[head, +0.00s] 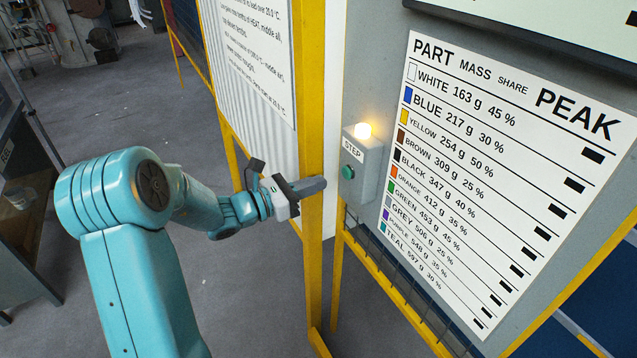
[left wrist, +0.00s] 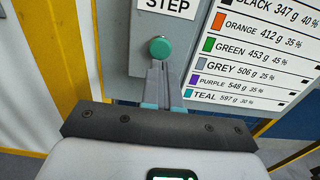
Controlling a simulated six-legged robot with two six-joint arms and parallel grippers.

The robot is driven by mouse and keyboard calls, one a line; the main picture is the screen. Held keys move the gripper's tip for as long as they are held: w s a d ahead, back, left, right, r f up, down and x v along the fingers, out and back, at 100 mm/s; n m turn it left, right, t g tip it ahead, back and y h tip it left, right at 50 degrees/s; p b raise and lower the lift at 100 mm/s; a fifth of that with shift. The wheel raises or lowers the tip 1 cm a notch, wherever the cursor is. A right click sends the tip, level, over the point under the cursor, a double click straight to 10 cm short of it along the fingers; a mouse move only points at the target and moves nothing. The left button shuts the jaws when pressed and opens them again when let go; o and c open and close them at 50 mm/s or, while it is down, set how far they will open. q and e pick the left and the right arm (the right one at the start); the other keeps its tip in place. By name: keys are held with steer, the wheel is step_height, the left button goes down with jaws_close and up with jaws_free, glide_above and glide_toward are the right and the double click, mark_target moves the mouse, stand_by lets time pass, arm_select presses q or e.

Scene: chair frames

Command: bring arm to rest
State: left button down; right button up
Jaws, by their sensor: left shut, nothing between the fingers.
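My teal left arm comes in from the left in the head view. Its gripper (head: 312,186) is shut and empty, pointing right toward a grey box marked STEP. The box carries a round green button (head: 348,172) and a lit lamp (head: 363,130) on top. In the left wrist view the shut fingers (left wrist: 160,70) point at the green button (left wrist: 160,49), with the tips just below it in the picture. I cannot tell whether they touch it there; in the head view a gap shows. My right gripper is in neither view.
Yellow frame posts (head: 312,130) stand right by the gripper. A grey panel with a printed parts list (head: 480,180) fills the right side. A white text board (head: 245,50) is behind the arm. A grey bench (head: 20,240) stands at far left. Grey floor (head: 120,110) lies open behind.

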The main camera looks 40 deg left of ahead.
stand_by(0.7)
arm_select(q)
steer(key=d+f+m+g+h, duration=0.35)
steer(key=d+f+g, duration=0.25)
steer(key=d+f, duration=0.45)
steer(key=s+d+f+m+g+y, duration=0.2)
steer(key=s+d+f+m+g, duration=0.3)
steer(key=s+d+f+m, duration=0.4)
steer(key=s+d+f+m+g+y, duration=0.2)
steer(key=s+d+f+m+g, duration=0.4)
steer(key=s+d+f+m, duration=0.4)
step_height(320, 180, down, 5)
steer(key=d+m, duration=0.1)
steer(key=m, duration=0.7)
steer(key=shift+d+f, duration=0.15)
steer(key=shift+d, duration=0.25)
steer(key=shift+y, duration=0.25)
stand_by(0.5)
